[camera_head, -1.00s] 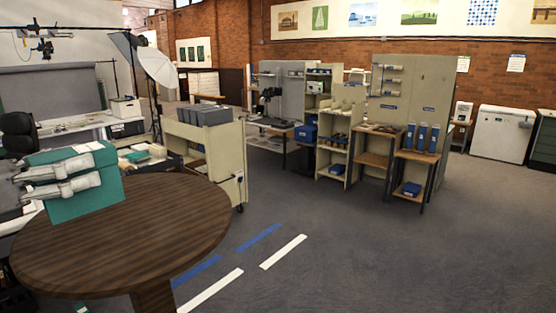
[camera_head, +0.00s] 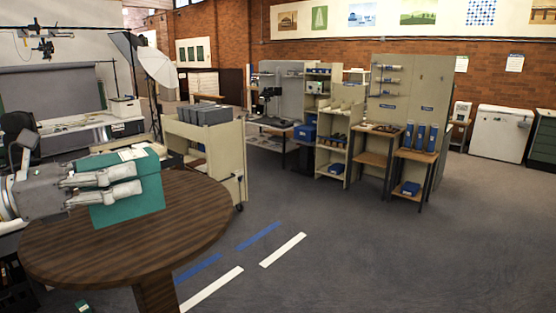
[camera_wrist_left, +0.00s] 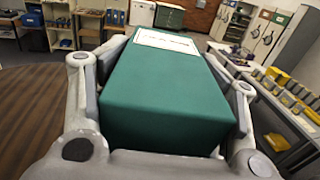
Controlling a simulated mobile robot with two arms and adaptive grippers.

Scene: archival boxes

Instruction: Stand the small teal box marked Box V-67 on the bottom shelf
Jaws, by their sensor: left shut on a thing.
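The teal box (camera_head: 138,200) is held at the left of the head view, over the round dark wood table. A white label shows on its top. My left gripper (camera_head: 128,180) is shut on it, with its fingers along the near side. In the left wrist view the teal box (camera_wrist_left: 170,90) fills the middle between the two fingers, its white label (camera_wrist_left: 167,41) towards the far end; the writing is too small to read. A cream shelf cart (camera_head: 230,160) stands behind the table with grey boxes on top. My right gripper is not in view.
The round table (camera_head: 200,215) is bare apart from the box above it. Blue boxes stand on a small wooden-topped stand (camera_head: 415,155) at the right, beside beige shelving (camera_head: 341,130). Grey floor (camera_head: 350,240) with white and blue tape strips is open at the centre and right.

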